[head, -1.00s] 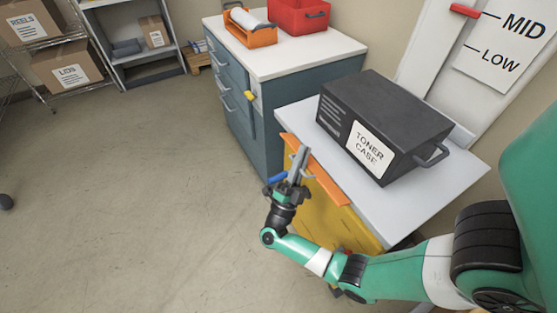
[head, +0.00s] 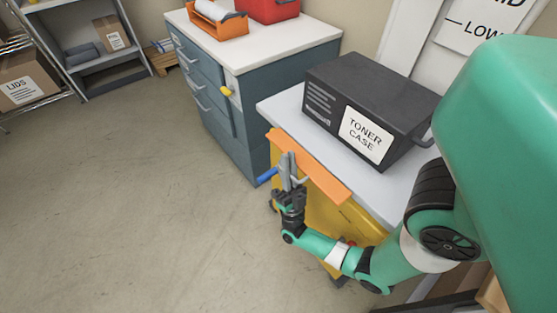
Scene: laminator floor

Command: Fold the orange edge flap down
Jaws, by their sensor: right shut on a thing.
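The orange edge flap (head: 325,179) runs along the near left edge of a grey-white top (head: 283,112) on a yellow cart (head: 345,222). It sticks out from that edge, and its exact tilt is hard to judge. My right gripper (head: 288,163) is at the flap's outer side, fingers pointing up, shut on the flap's grey handle (head: 302,181). The fingers hide part of the handle and flap. A blue bar (head: 267,175) shows just left of the gripper. My left gripper is not in view.
A black toner case (head: 365,100) stands on the cart top. A blue drawer cabinet (head: 240,115) with a white top stands behind, carrying an orange roll holder (head: 218,20) and a red box (head: 268,8). The floor at left is clear.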

